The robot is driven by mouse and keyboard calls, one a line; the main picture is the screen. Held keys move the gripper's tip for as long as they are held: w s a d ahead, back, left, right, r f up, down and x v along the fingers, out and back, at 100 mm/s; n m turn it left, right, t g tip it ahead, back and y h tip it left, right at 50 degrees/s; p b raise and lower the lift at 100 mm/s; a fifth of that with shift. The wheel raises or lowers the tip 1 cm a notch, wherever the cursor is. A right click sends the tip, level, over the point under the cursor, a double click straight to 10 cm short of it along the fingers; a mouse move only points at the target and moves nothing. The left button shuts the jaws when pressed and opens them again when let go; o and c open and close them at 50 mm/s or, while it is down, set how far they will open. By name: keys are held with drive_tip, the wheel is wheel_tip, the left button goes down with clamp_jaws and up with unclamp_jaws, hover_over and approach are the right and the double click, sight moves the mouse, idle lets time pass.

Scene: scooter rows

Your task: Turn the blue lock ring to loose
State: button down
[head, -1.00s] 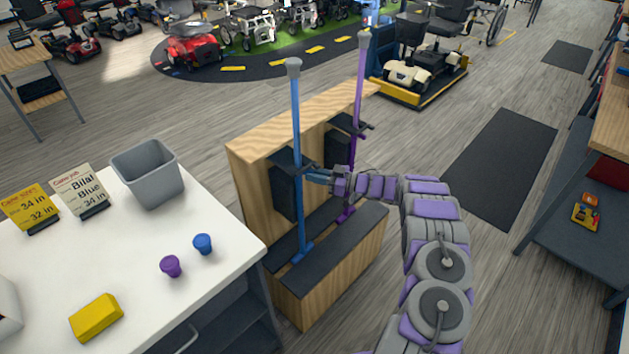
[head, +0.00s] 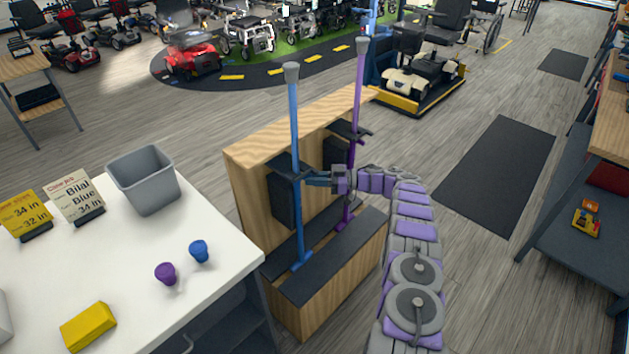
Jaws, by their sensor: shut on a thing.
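The blue cane (head: 295,125) stands upright in the wooden stand (head: 245,205), with a grey top. My gripper (head: 308,178) reaches in from the right and is shut at the blue cane's shaft, just below the black bracket. The blue lock ring is there, but my fingers and the bracket hide it, so I cannot tell its turn. The purple cane (head: 355,100) stands upright behind and to the right, apart from my gripper.
The white table (head: 130,290) at the left holds a grey bin (head: 143,180), a blue cap (head: 200,250), a purple cap (head: 165,273), a yellow block (head: 88,326) and two sign cards, one reading "Bilal Blue 34 in". A dark mat (head: 497,175) lies on open floor at right.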

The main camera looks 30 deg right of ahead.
drive_tip(key=shift+w+r+n+g, duration=0.1)
drive_tip(key=shift+w+n+g, duration=0.05)
drive_tip(key=shift+n+g, duration=0.15)
idle(0.5)
drive_tip(key=c, duration=1.1)
unclamp_jaws()
